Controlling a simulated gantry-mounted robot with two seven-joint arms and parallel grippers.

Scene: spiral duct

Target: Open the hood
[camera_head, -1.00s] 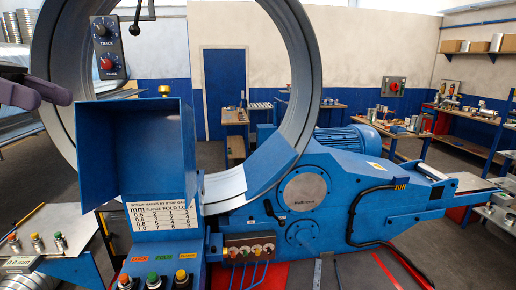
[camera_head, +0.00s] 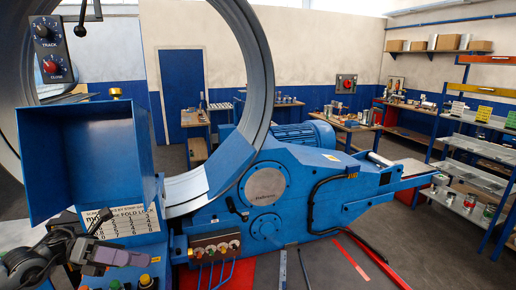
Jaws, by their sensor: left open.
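The blue, box-shaped hood (camera_head: 88,155) stands at the left, in front of the large grey ring (camera_head: 262,75) of the blue machine. Its wide face is toward me. I cannot tell how far it is swung on its hinge. My left gripper (camera_head: 112,257) is at the lower left, below the hood and in front of the white label plate (camera_head: 130,222), part of which it hides. Its jaws are open, with nothing seen between them. No contact between gripper and hood shows. My right gripper is not in view.
A control box (camera_head: 50,50) with knobs is above the hood at the left. Push buttons (camera_head: 146,281) sit below the label plate, close to my left gripper. A valve block (camera_head: 212,247) with several knobs is to the right. Open floor (camera_head: 440,245) lies at the right.

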